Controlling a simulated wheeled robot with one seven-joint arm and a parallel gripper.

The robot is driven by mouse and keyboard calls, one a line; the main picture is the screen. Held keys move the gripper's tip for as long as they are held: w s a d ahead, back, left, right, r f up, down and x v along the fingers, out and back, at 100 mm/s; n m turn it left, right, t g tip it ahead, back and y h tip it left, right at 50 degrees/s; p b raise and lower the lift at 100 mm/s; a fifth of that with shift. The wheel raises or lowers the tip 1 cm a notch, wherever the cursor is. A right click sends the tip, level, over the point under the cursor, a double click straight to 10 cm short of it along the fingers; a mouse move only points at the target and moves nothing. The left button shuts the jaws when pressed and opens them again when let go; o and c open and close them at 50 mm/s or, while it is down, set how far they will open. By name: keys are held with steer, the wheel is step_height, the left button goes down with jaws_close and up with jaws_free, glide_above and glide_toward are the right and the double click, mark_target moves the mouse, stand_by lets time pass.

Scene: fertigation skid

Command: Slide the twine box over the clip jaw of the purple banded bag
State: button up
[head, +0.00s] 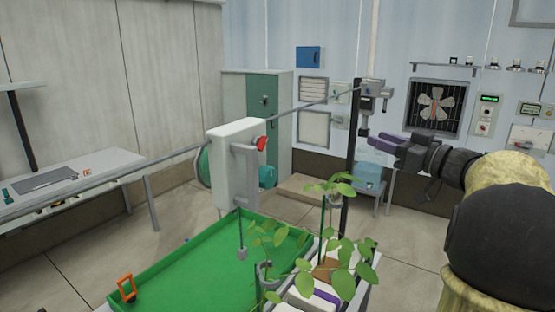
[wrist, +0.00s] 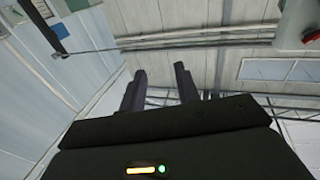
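The white twine box (head: 232,160) hangs on the slanting rail left of centre, with a grey handle, a red knob and a green disc behind it. A thin line drops from it to a small grey piece (head: 241,254) above the green tray. A white bag with a purple band (head: 325,297) lies partly hidden under leaves at the bottom. A pale ring (head: 265,272) surrounds a plant stem there; I cannot tell whether it is the clip jaw. My gripper (head: 378,141) is right of the box, well apart from it. Its fingers (wrist: 160,78) stand apart with nothing between.
The rail (head: 300,108) runs from the left edge to a dark post (head: 350,165). Leafy plants (head: 340,245) rise between box and arm. The green tray (head: 185,262) holds an orange frame (head: 126,285). A bench (head: 90,165) stands left, a green cabinet (head: 265,115) behind.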

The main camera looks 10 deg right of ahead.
steer(key=w+a+f+m+h, duration=0.4)
steer(key=w+f+m+h, duration=0.2)
steer(key=f+h, duration=0.2)
steer(key=s+a+f+m+g+h, duration=0.1)
steer(key=s+a+f+g, duration=0.15)
steer(key=f, duration=0.35)
steer(key=s+a+f+g+h, duration=0.1)
steer(key=a+f+g, duration=0.15)
steer(key=f, duration=0.45)
steer(key=s+a+f+g, duration=0.4)
steer(key=s+a+f, duration=0.2)
steer(key=s+f, duration=0.2)
steer(key=s+a+f+n+g+y, duration=0.1)
steer(key=s+a+f+g, duration=0.4)
steer(key=s, duration=0.7)
step_height(320, 180, down, 3)
steer(key=shift+s+a+f, duration=0.2)
steer(key=shift+s+a, duration=0.2)
steer(key=shift+a, duration=0.55)
steer(key=shift+w, duration=0.1)
